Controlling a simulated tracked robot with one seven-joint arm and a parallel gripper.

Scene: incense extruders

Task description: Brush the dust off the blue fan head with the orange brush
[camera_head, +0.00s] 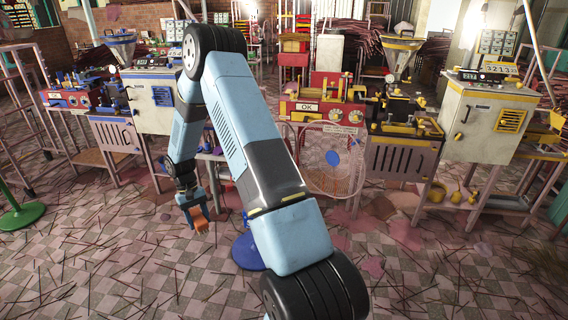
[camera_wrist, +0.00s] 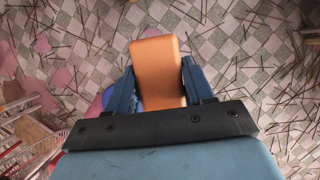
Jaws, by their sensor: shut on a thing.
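My gripper (camera_head: 192,204) hangs low over the floor at the left of my arm in the head view. It is shut on the orange brush (camera_head: 200,220), which also shows between the fingers in the wrist view (camera_wrist: 158,72). The brush's bristles cannot be made out. The fan head (camera_head: 333,170), a round wire cage with a blue hub, stands right of my arm, apart from the brush. Its blue round base (camera_head: 247,252) is partly hidden behind my arm. Dust on the fan is too fine to tell.
Extruder machines stand behind: one with a red OK panel (camera_head: 308,107) and a grey cabinet (camera_head: 490,120) at right. A green stand base (camera_head: 22,216) is at far left. The tiled floor is open in front, strewn with thin sticks.

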